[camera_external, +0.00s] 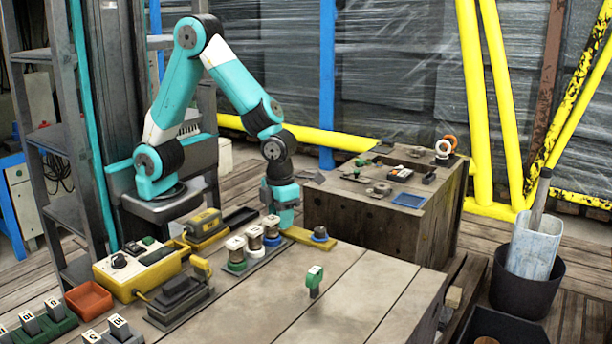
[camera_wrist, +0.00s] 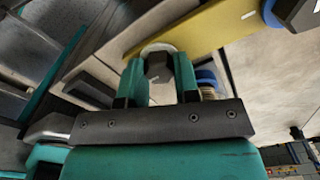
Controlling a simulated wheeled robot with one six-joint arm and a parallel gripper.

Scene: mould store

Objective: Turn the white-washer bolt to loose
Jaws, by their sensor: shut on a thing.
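The white-washer bolt shows in the wrist view as a dark hex head (camera_wrist: 158,66) with a pale washer rim (camera_wrist: 153,48) around it. It sits at the end of a yellow bar (camera_wrist: 200,32). My gripper (camera_wrist: 158,78) is shut on the bolt head, with one teal finger on each side. In the external view my gripper (camera_external: 284,222) points down at the left end of the yellow bar (camera_external: 306,236), and hides the bolt there. A second bolt with a blue washer (camera_external: 320,234) stands at the bar's other end.
Several labelled spools (camera_external: 254,240) stand close to the left of my gripper. A green-topped piece (camera_external: 314,280) stands on the bench (camera_external: 345,310) to the right. A yellow control box (camera_external: 135,262) is at the left. The bench's right part is mostly clear.

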